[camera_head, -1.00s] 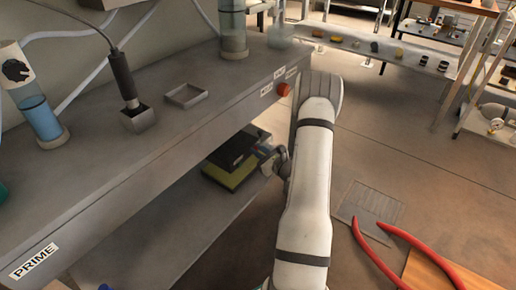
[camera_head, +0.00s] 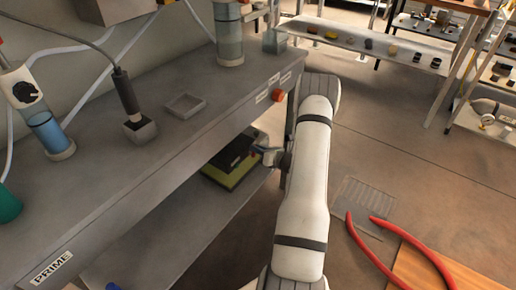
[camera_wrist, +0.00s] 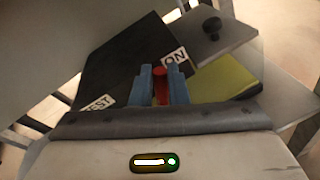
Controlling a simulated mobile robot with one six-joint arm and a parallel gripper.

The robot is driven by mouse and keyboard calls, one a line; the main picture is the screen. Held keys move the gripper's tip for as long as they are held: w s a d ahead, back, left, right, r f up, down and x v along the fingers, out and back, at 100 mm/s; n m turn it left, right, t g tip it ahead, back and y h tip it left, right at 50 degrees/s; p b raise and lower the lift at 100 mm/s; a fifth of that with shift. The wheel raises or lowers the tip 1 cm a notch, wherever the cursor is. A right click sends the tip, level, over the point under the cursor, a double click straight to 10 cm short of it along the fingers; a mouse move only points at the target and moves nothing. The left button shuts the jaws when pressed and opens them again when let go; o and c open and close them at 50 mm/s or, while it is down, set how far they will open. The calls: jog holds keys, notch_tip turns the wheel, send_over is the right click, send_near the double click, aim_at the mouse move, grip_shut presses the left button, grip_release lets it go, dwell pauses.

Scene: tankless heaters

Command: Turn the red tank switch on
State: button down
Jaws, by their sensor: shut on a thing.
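The red switch (camera_wrist: 160,86) shows in the wrist view between the two blue fingers of my gripper (camera_wrist: 160,90), which is shut on it. It stands against a black panel (camera_wrist: 118,62) with an "ON" label (camera_wrist: 175,58) beside the fingertips and another label, partly readable as "EST" (camera_wrist: 98,106), at the lower left. In the head view my gripper (camera_head: 266,156) reaches under the bench to the black box (camera_head: 230,153) on the lower shelf.
The grey bench top (camera_head: 100,185) overhangs the lower shelf (camera_head: 185,232). A red button (camera_head: 278,96) sits on the bench's front edge. A yellow-green piece (camera_head: 236,178) shows by the black box.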

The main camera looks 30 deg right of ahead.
dwell(0.4)
jog(key=c, duration=1.7)
grip_release()
jog(key=p+v, duration=0.2)
jog(key=v, duration=0.6)
jog(key=shift+f, duration=0.1)
